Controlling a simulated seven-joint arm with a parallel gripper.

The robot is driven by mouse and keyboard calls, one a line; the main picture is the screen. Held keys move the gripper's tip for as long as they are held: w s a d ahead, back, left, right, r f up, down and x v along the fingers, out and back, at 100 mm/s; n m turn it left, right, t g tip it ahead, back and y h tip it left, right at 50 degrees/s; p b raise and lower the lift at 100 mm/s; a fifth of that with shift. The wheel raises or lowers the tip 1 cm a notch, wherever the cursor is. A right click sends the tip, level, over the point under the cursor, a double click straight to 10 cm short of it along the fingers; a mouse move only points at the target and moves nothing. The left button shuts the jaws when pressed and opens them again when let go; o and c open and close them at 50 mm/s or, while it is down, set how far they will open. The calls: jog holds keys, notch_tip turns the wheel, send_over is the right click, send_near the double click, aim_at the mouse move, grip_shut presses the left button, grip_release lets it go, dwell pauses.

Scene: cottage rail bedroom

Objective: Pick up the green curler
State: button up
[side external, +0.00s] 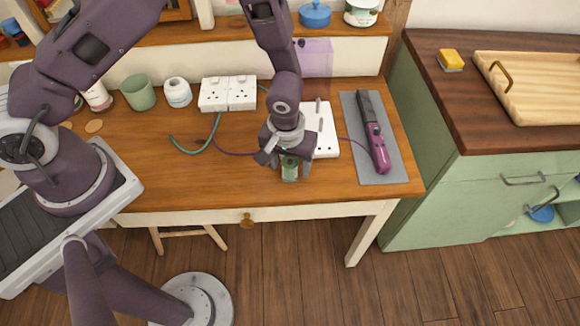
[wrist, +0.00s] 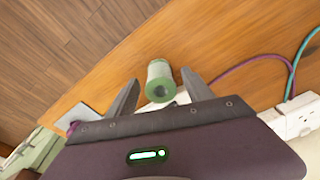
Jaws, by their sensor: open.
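The green curler (side external: 290,172) is a small pale green cylinder at the front part of the wooden table, below my gripper (side external: 289,163). In the wrist view the green curler (wrist: 159,80) shows a dark round opening in its near end. My gripper (wrist: 160,77) is open there, with one finger on each side of the curler and a visible gap to each. In the side view the fingers hide part of the curler. I cannot tell how far down its length the fingertips reach.
A purple styling tool (side external: 376,148) lies on a grey mat (side external: 398,176) farther right. White sockets (side external: 228,94), a green cup (side external: 138,92) and cords are behind. The table's front left is clear.

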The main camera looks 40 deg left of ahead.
jog(key=shift+f, duration=0.25)
grip_shut()
notch_tip(320, 180, up, 10)
jog(key=w, duration=0.4)
jog(key=w+a+r, duration=0.1)
jog(key=w, duration=0.4)
jog(key=w+a+r, duration=0.1)
jog(key=w, duration=0.4)
jog(key=shift+w+a+r, duration=0.15)
jog(key=shift+w+r, duration=0.1)
